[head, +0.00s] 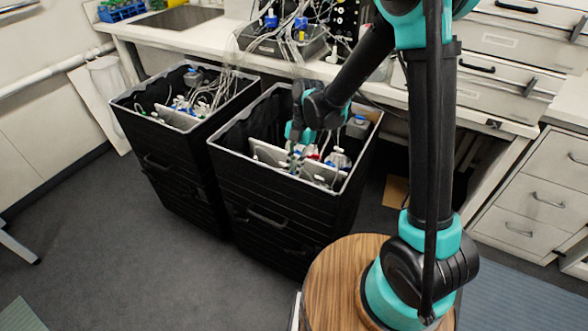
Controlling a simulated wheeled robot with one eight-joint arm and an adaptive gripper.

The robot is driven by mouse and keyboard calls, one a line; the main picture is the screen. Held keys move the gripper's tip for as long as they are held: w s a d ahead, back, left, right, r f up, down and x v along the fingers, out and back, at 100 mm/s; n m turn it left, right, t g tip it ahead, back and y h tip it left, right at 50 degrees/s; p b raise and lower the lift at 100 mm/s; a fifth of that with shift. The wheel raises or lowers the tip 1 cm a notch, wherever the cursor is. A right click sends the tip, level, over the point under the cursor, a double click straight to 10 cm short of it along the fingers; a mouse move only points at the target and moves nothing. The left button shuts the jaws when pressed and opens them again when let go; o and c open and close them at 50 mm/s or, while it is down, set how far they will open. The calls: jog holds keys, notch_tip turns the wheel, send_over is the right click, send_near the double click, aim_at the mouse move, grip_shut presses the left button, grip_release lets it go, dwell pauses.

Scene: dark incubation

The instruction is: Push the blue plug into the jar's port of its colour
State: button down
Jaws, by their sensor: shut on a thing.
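My gripper (297,152) reaches down into the right black bin (265,205), over its middle. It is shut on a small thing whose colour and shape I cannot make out. Bottle or jar tops stand in this bin just right of the gripper, with a red part (313,153) and a white and blue part (338,160) showing. Thin tubes run among them. Which is the jar with the ports is too small to tell, and the ports are hidden. I cannot pick out the blue plug.
A second black bin (170,165) with tubed bottles stands close on the left. Pale upright panels (265,153) stand inside the right bin around the gripper. The white bench (190,38) runs behind, with tubing and equipment on it. Drawers (535,195) stand at the right; the floor at front left is clear.

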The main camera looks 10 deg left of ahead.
jog(key=shift+r, duration=0.2)
jog(key=shift+r, duration=0.8)
jog(key=shift+r, duration=0.1)
